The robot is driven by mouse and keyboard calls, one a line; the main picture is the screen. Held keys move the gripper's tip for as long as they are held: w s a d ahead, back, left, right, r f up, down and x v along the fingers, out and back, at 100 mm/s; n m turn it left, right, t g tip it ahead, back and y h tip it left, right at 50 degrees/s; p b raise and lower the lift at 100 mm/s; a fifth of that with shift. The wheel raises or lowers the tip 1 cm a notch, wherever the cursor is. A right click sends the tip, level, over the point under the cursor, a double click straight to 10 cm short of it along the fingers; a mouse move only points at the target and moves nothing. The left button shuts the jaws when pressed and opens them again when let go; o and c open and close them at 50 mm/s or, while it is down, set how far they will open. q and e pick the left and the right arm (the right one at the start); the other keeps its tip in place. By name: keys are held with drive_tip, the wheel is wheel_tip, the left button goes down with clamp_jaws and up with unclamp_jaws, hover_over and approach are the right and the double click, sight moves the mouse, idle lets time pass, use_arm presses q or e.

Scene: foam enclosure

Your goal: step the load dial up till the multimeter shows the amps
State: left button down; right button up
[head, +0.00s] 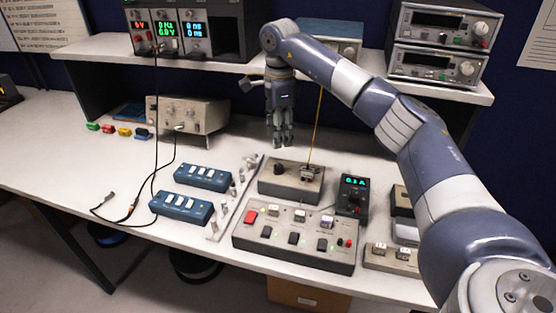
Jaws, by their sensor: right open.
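The multimeter (352,195) stands on the bench right of centre, and its lit cyan display seems to read 0.3 A. To its left is a low grey box (290,186) with a dark round knob (279,169) on top, which looks like the load dial. My right gripper (283,143) points straight down above and slightly behind the knob. It is open and empty, with a visible gap between fingertips and knob. The dial's marks are too small to read. My left gripper is not in view.
A yellow cable (318,125) rises from the box close beside the gripper. A switch panel (293,243) lies in front. Two blue switch boxes (203,177) and loose black leads (125,212) are left. A shelf (230,66) with instruments runs behind.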

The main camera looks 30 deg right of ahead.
sight(278, 166)
wheel_tip(278, 166, down, 11)
drive_tip(key=shift+w+r+p, duration=0.1)
drive_tip(key=shift+r+p, duration=0.05)
drive_tip(key=shift+p, duration=0.85)
clamp_jaws()
